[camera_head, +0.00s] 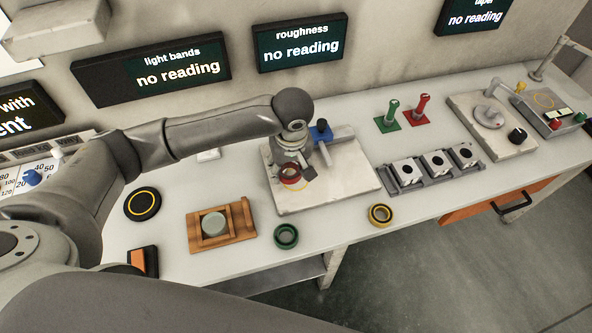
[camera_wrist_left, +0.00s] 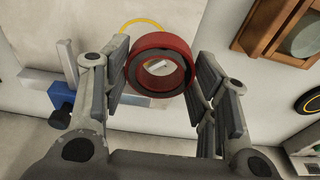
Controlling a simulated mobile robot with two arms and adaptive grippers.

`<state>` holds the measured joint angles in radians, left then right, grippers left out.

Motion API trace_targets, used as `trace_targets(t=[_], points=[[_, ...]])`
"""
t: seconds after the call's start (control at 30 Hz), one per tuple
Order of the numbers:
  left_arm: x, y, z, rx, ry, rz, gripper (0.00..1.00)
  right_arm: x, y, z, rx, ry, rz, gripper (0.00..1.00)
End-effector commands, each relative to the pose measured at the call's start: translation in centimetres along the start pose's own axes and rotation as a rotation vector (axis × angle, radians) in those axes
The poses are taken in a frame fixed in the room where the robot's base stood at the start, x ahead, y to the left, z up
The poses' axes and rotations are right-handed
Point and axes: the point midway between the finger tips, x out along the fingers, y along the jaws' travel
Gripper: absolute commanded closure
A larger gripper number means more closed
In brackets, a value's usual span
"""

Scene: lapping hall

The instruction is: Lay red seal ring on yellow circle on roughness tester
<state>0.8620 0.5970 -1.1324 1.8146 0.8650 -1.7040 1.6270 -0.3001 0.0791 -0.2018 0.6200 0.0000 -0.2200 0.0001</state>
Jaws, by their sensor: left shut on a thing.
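My left gripper (camera_head: 298,175) is shut on the red seal ring (camera_head: 289,175), over the pale plate of the roughness tester (camera_head: 350,172). In the left wrist view the red ring (camera_wrist_left: 160,42), with a dark inner band, sits between the two fingers of the left gripper (camera_wrist_left: 163,80). An arc of the yellow circle (camera_wrist_left: 141,20) shows on the plate beyond the ring; the ring hides the rest. I cannot tell how large the gap between ring and plate is. The tester's blue part (camera_head: 320,130) stands behind the gripper. My right gripper is not in view.
A green ring (camera_head: 286,237) and a yellow ring (camera_head: 380,215) lie near the bench's front edge. A wooden holder with a grey disc (camera_head: 214,223) is to the left. A grey block fixture (camera_head: 434,167) stands right of the tester. The roughness screen (camera_head: 300,43) reads "no reading".

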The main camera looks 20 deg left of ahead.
Motion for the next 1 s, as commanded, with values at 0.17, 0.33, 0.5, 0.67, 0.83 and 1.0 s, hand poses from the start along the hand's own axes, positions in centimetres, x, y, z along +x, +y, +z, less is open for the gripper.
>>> trace_targets(t=[0.17, 0.33, 0.5, 0.67, 0.83, 1.0], points=[[2.6, 1.4, -1.2, -0.001, 0.002, -0.001, 0.75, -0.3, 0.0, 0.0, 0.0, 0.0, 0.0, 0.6], [3.6, 2.0, -1.6, -0.001, 0.001, 0.001, 0.75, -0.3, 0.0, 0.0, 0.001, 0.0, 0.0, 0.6], [5.2, 2.3, -1.8, 0.0, -0.001, -0.002, 0.75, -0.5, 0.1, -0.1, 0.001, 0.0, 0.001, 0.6], [7.2, 2.3, -1.5, 0.0, 0.001, 0.0, 0.75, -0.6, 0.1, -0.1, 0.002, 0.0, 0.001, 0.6], [7.4, 2.4, -1.5, 0.001, 0.002, 0.002, 0.75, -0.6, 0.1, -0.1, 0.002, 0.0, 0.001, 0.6], [7.5, 2.3, -1.4, 0.0, 0.001, 0.001, 0.75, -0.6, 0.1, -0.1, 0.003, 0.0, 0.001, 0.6]])
